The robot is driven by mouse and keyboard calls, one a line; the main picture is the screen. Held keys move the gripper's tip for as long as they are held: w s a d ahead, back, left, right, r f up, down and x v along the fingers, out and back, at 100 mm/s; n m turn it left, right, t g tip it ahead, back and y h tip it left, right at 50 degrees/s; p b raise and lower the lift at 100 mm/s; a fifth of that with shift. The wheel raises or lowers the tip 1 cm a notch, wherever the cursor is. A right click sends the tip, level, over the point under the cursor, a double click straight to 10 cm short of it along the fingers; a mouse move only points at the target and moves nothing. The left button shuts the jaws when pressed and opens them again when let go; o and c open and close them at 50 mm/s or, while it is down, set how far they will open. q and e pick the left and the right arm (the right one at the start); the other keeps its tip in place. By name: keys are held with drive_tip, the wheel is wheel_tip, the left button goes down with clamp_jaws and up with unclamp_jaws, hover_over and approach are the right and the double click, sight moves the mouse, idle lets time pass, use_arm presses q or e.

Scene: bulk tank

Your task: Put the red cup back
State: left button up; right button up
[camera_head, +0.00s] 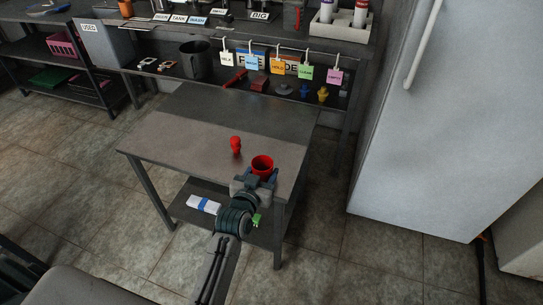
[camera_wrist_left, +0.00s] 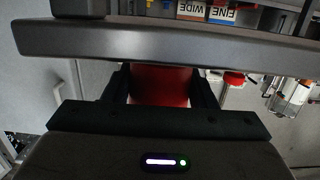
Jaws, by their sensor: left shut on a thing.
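The red cup (camera_head: 262,163) is at the right part of the grey table, upright with its open mouth up. My left gripper (camera_head: 258,178) is shut on it. The left wrist view shows the cup's red side (camera_wrist_left: 160,85) between the two dark fingers. I cannot tell whether the cup's base touches the tabletop. My right gripper is not in view.
A small red knobbed object (camera_head: 236,146) stands on the table (camera_head: 175,137) left of the cup. Behind is a shelf unit with coloured hanging tags (camera_head: 278,67) and a dark bucket (camera_head: 195,60). A large white cabinet (camera_head: 440,110) stands at right. The table's left half is clear.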

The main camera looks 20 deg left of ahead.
sight(271, 156)
use_arm(q)
drive_tip(key=w, duration=0.7)
drive_tip(key=shift+w+d+b, duration=0.15)
drive_tip(key=shift+w+b, duration=0.15)
drive_tip(key=shift+w+f, duration=0.15)
drive_tip(key=shift+f, duration=0.05)
drive_tip(key=shift+r, duration=0.1)
drive_tip(key=o, duration=1)
